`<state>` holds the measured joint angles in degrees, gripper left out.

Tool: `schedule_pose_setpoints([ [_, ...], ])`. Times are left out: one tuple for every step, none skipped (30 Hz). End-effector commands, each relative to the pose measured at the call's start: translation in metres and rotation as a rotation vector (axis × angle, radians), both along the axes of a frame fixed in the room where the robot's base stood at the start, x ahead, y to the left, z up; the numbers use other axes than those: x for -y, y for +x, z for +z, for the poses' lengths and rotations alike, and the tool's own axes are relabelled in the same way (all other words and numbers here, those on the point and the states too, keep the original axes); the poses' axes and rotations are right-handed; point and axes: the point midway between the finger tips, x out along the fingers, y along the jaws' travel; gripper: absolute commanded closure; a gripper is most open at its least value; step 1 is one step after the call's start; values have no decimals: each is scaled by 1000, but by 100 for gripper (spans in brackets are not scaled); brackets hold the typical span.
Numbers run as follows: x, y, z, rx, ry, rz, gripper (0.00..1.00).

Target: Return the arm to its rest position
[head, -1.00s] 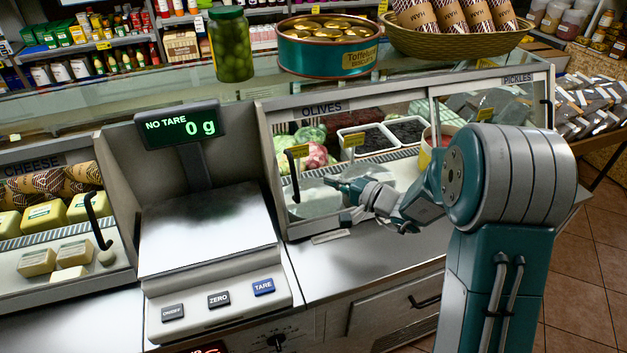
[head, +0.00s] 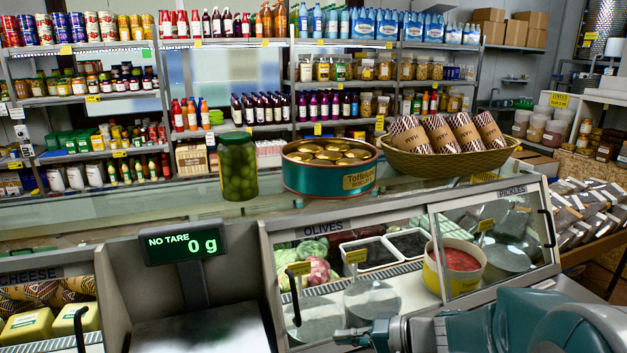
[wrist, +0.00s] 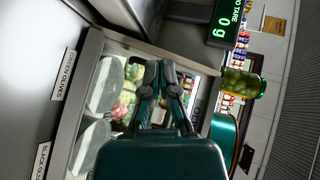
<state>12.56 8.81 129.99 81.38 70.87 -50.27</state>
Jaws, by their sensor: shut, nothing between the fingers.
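My gripper (wrist: 160,83) shows in the wrist view with its fingertips close together and nothing between them. It points toward the olives case and appears apart from its contents. In the head view my teal and grey arm is low at the bottom right, and the gripper end is at the lower edge, in front of the olives case (head: 322,225). Much of the arm is cut off by the frame's bottom edge.
A scale display (head: 182,243) reading 0 g stands left of the arm. A jar of green olives (head: 238,168), a teal biscuit tin (head: 310,178) and a basket of wrapped packs (head: 440,165) stand on the glass counter top. A tub of red food (head: 455,262) is inside the case.

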Motion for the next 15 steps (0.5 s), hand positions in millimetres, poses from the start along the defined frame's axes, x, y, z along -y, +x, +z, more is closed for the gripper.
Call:
schedule_pose_setpoints([
  [-6, -17, 7, -7, -62, 43, 100],
  [-7, -27, 8, -17, -101, 66, 100],
  [-9, -39, 10, -28, -156, 92, 100],
  [-9, -49, 11, -34, -199, 109, 100],
  [-9, -58, 12, -40, -242, 126, 100],
  [-8, -70, 13, -46, -302, 142, 100],
  [-6, -78, 14, -49, -347, 153, 100],
  [-4, -87, 14, -51, -392, 161, 100],
  [-1, -97, 15, -51, -453, 168, 100],
  [3, -104, 16, -49, -499, 171, 100],
  [6, -111, 17, -46, -547, 172, 100],
  [12, -120, 18, -41, -608, 170, 100],
  [16, -126, 19, -33, -655, 165, 100],
  [21, -132, 20, -26, -702, 158, 100],
  [28, -139, 22, -13, -763, 148, 100],
])
